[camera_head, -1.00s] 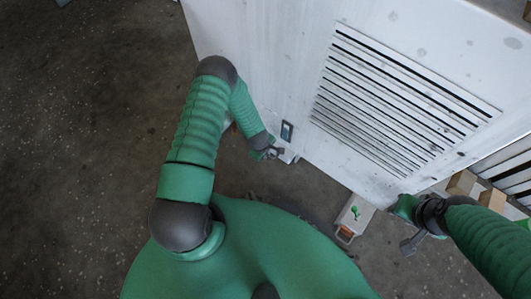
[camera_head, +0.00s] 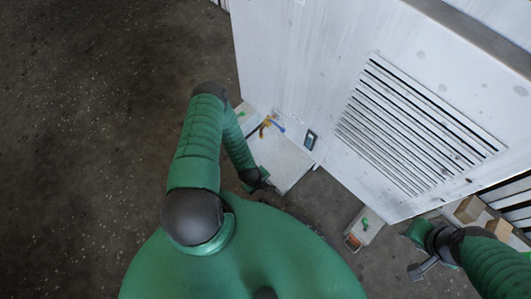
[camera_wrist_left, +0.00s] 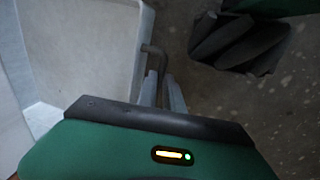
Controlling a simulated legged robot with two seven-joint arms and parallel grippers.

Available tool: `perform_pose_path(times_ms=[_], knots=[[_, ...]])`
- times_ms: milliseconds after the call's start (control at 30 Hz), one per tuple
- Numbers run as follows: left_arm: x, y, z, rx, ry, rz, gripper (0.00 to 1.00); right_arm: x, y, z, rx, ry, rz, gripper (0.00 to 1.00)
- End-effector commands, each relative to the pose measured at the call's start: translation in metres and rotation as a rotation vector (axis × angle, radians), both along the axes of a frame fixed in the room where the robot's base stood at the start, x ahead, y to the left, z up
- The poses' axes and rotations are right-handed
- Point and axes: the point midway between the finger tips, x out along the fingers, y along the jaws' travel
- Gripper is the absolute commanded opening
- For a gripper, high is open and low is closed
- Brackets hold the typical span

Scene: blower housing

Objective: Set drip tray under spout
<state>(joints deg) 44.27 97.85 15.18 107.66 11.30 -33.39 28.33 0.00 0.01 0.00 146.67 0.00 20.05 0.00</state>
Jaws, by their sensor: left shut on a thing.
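My left gripper (camera_head: 263,186) is shut on a dark bent handle at the edge of a pale tray-like drawer (camera_head: 285,172), which juts out from the white housing (camera_head: 330,60). The left wrist view shows the handle (camera_wrist_left: 155,52) at the two grey fingers (camera_wrist_left: 161,90), with the drawer's pale inside (camera_wrist_left: 85,45) to the left. Small orange and blue items (camera_head: 268,124) lie at the drawer's back. My right gripper (camera_head: 424,268) is at the lower right, below the housing's corner; its jaws are too small to read. I cannot make out a spout or a separate drip tray.
Cardboard boxes (camera_head: 470,208) sit by a slatted rack at the right. The housing has a slatted vent (camera_head: 415,125). The dark floor (camera_head: 90,130) at left is clear.

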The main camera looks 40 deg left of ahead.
Motion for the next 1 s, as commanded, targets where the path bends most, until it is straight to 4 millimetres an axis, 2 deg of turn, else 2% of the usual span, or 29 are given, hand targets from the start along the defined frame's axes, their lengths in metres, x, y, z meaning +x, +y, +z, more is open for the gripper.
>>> perform_pose_path(times_ms=[333,367,500,833,933,1000], knots=[[-0.001,0.001,0.000,0.002,-0.001,-0.001,0.00,0.000,0.000,0.000,0.000,0.000,0.000,0.36],[-0.001,0.001,0.000,0.002,-0.001,-0.001,0.15,0.000,0.000,0.000,0.000,0.000,0.000,0.36],[-0.001,0.001,0.000,0.002,-0.001,0.000,0.33,0.000,0.000,0.000,0.000,0.000,0.000,0.36],[-0.001,0.001,0.004,0.001,-0.001,0.000,0.33,0.000,0.000,0.003,0.000,0.000,0.000,0.36],[-0.003,0.001,0.019,0.001,-0.001,0.000,0.33,0.000,0.000,0.014,0.000,0.000,0.000,0.36],[-0.006,0.002,0.037,0.002,-0.001,0.001,0.33,0.000,0.000,0.025,0.000,0.000,0.000,0.36]])
